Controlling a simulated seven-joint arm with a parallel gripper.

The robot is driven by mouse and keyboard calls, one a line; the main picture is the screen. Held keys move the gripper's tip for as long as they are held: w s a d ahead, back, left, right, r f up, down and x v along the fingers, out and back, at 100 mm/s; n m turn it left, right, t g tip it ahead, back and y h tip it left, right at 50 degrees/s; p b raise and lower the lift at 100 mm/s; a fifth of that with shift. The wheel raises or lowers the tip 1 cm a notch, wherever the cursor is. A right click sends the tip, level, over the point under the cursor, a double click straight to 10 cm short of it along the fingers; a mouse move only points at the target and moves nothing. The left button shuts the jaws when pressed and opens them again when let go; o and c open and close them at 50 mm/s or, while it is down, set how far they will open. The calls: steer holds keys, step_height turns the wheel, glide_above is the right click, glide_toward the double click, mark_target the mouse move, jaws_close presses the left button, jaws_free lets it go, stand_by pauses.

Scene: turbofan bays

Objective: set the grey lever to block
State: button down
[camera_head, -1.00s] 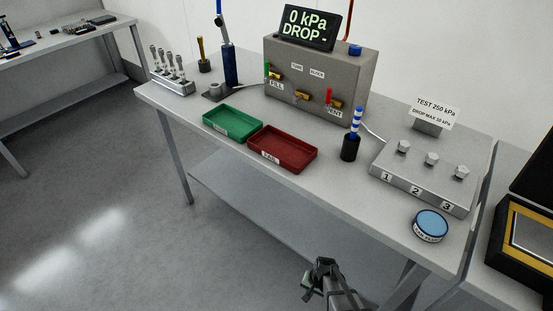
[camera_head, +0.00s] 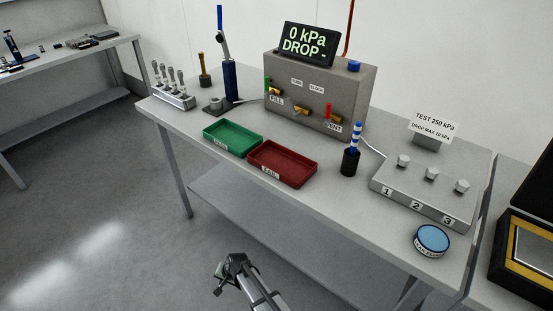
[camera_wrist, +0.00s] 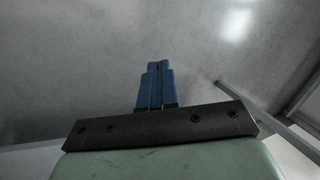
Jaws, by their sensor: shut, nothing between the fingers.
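The grey box (camera_head: 330,104) stands at the back of the bench in the head view. Small TUBE (camera_head: 297,82) and BLOCK (camera_head: 316,86) labels are on its front. Below them is a middle brass valve (camera_head: 301,111), between the green FILL lever (camera_head: 267,85) and the red VENT lever (camera_head: 328,111). A grey lever is too small and too like the box to make out, so its setting cannot be told. My gripper (camera_wrist: 155,82) shows blue fingers shut together, empty, over the floor in the wrist view. In the head view it is low, in front of the bench, well away from the box.
A green tray (camera_head: 232,138) and a red tray (camera_head: 283,164) lie in front of the box. A striped tool in a black cup (camera_head: 350,162) stands at its front right. A blue hand pump (camera_head: 230,82) stands left. The display (camera_head: 310,43) reads 0 kPa.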

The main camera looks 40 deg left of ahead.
steer(key=s+a+r+n+g+y, duration=0.1)
steer(key=s+a+r, duration=0.3)
steer(key=s+a, duration=0.55)
steer(key=s+a+r+n+y, duration=0.1)
steer(key=s+a+r, duration=0.45)
steer(key=s, duration=0.75)
steer(key=s+a+r+n+g, duration=0.1)
steer(key=s+a+r, duration=0.2)
steer(key=s+a, duration=0.7)
steer(key=w+a+r+n+t+h, duration=0.2)
steer(key=w+r+t, duration=0.2)
steer(key=w+r, duration=0.75)
steer(key=w+a+r+n+t+h, duration=0.1)
steer(key=w+a+r+t, duration=0.3)
steer(key=w, duration=1.5)
steer(key=w+d+r+m+t+h, duration=0.1)
steer(key=w+d+r+t+h, duration=0.2)
steer(key=w+r, duration=0.65)
steer(key=w+d+r+t+h, duration=0.2)
steer(key=w+d+r+t, duration=0.15)
steer(key=w+r, duration=0.6)
steer(key=w+d+r+m+t+h, duration=0.1)
steer(key=w+d+r+t+h, duration=0.2)
steer(key=w+r, duration=0.65)
steer(key=w+d+f+n+t+h, duration=0.2)
steer(key=w+d+n+h, duration=0.3)
steer(key=w, duration=0.5)
steer(key=shift+d+n+t+h, duration=0.4)
steer(key=shift+d+t+h, duration=0.15)
steer(key=shift+d, duration=0.65)
